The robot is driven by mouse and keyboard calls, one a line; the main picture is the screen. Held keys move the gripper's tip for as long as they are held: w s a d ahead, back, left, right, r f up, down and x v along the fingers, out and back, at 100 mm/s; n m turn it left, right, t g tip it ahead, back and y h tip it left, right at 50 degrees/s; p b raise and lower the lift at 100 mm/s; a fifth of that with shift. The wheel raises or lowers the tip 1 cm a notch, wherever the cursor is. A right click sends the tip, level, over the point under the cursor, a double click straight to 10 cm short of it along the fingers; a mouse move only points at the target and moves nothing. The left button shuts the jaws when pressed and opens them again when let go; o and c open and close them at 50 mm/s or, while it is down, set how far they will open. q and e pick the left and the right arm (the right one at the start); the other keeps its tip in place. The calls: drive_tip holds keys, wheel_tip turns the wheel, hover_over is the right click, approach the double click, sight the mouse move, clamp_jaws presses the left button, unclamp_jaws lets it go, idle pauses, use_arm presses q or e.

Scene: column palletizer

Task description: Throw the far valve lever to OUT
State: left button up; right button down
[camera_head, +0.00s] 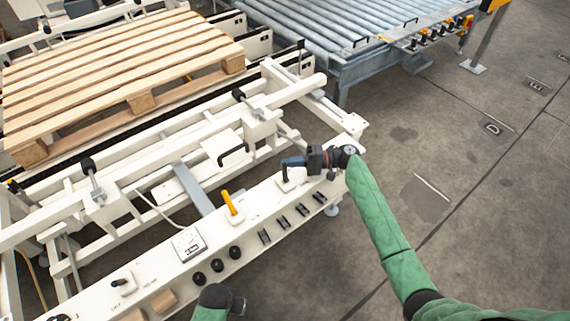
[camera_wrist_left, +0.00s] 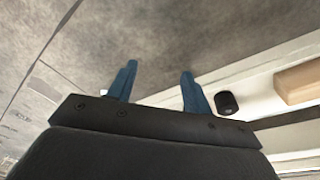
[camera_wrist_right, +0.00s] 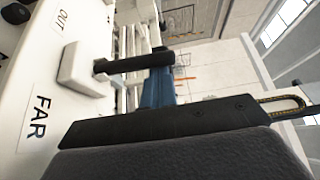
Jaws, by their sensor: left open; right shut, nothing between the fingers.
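The far valve lever shows in the right wrist view as a black bar (camera_wrist_right: 135,62) on a white block (camera_wrist_right: 85,70). The block stands on a white panel between the printed labels OUT (camera_wrist_right: 62,20) and FAR (camera_wrist_right: 40,115). My right gripper (camera_head: 284,163) is shut and empty, at the far end of the white beam in the head view. In the right wrist view its blue fingers (camera_wrist_right: 158,90) are right at the bar; I cannot tell if they touch. My left gripper (camera_wrist_left: 160,85) is open and empty beside the beam's near part.
The white beam (camera_head: 262,212) carries a yellow lever (camera_head: 232,203), a gauge (camera_head: 188,243), black knobs (camera_head: 217,265) and a nearer white-based lever (camera_head: 122,283). A wooden pallet (camera_head: 110,75) lies on the frame behind. A roller conveyor (camera_head: 330,35) is at the back. Floor at right is clear.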

use_arm(q)
wheel_tip(320, 180, up, 17)
drive_tip(key=s+b, duration=0.2)
drive_tip(key=b, duration=0.2)
use_arm(e)
drive_tip(key=shift+s+d+n+y, duration=0.25)
drive_tip(key=shift+s+n+y, duration=0.2)
drive_tip(key=shift+n, duration=0.35)
drive_tip(key=n+b, duration=0.1)
drive_tip(key=b, duration=0.2)
drive_tip(key=s+d+n+y+b, duration=0.1)
drive_tip(key=b, duration=0.2)
drive_tip(key=shift+s+f+n+g+b, duration=0.1)
drive_tip(key=shift+f+n+g+b, duration=0.2)
drive_tip(key=shift+b, duration=0.1)
drive_tip(key=shift+s+d+r+n+y+b, duration=0.15)
drive_tip(key=shift+n+y+b, duration=0.35)
drive_tip(key=shift+b, duration=0.65)
use_arm(q)
drive_tip(key=w+d+f+t+h, duration=0.1)
drive_tip(key=d+f, duration=0.4)
drive_tip(key=f, duration=0.5)
drive_tip(key=w+d+f+t+h, duration=0.2)
drive_tip(key=w+d+f, duration=0.2)
drive_tip(key=f, duration=0.6)
drive_tip(key=shift+d+f+m+t, duration=0.3)
drive_tip(key=shift+d+f, duration=0.05)
drive_tip(key=shift+d, duration=0.2)
drive_tip(key=shift+s, duration=0.1)
